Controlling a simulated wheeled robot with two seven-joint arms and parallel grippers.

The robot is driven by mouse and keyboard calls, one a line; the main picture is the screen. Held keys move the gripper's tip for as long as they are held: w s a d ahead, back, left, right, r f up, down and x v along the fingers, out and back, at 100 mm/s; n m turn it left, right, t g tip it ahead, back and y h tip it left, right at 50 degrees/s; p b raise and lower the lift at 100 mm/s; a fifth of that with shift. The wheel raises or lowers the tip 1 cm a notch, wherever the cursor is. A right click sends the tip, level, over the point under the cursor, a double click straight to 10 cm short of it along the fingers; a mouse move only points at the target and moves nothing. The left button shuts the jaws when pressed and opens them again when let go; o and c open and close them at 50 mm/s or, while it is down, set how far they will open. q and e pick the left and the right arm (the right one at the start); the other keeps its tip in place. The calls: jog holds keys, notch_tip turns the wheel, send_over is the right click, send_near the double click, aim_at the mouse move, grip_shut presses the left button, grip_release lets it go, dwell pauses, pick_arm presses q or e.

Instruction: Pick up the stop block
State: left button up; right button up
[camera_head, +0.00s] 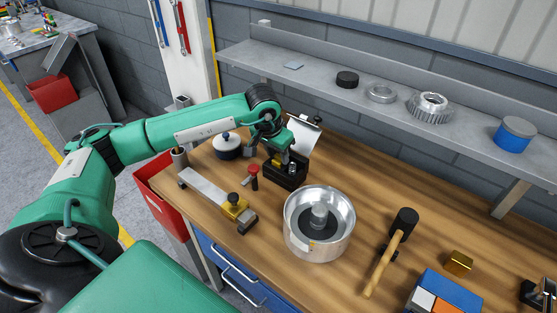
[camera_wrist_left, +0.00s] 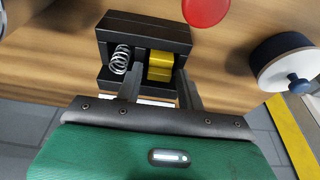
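A yellow block (camera_wrist_left: 160,65), which looks like the stop block, sits in the right part of a black holder (camera_wrist_left: 140,28); a coil spring (camera_wrist_left: 120,60) stands in its left part. My left gripper (camera_wrist_left: 158,88) is open, its two fingers at the holder, one on each side of the yellow block. I cannot tell whether they touch it. In the head view the left gripper (camera_head: 284,158) is over the black holder (camera_head: 287,180) and partly hides it; a bit of yellow shows there. My right gripper is not in view.
A round metal housing (camera_head: 319,225) stands right of the holder. A red-knobbed tool (camera_head: 253,172), a yellow-and-steel fixture (camera_head: 235,207) and a white pot (camera_head: 227,146) are close on the left. A mallet (camera_head: 388,255) and another yellow block (camera_head: 459,262) lie farther right.

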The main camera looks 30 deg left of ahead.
pick_arm(q)
jog(key=shift+f, duration=0.35)
jog(key=c, duration=0.8)
jog(key=shift+o, duration=0.2)
jog(key=shift+r, duration=0.1)
